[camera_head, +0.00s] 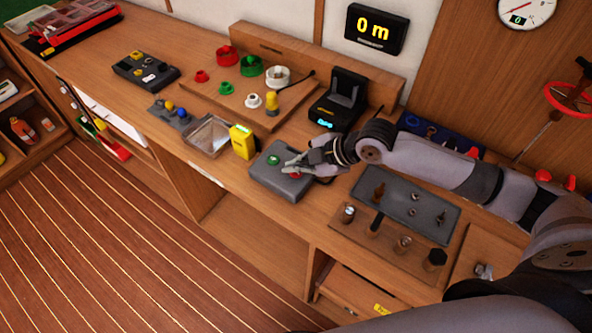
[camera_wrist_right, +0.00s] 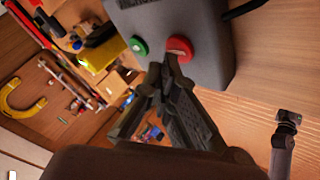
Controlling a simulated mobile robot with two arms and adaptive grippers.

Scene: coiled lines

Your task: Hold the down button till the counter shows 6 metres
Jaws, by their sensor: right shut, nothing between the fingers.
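The grey button box (camera_head: 284,187) sits on the wooden counter with a green button (camera_head: 273,160) and a red button (camera_head: 295,174) on top. The counter display (camera_head: 374,29) on the wall reads 0 m. My right gripper (camera_head: 288,165) is shut and empty, its fingertips over the box at the red button. In the right wrist view the fingertips (camera_wrist_right: 168,62) are at the edge of the red button (camera_wrist_right: 179,48), and the green button (camera_wrist_right: 138,46) is to its left. I cannot tell whether they touch the red button. My left gripper is not in view.
A yellow device (camera_head: 243,142) and a clear bin (camera_head: 207,136) stand left of the box. A black charger-like unit (camera_head: 338,100) stands behind it. A grey tray (camera_head: 405,205) with small parts lies to the right, with a rack of tools before it.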

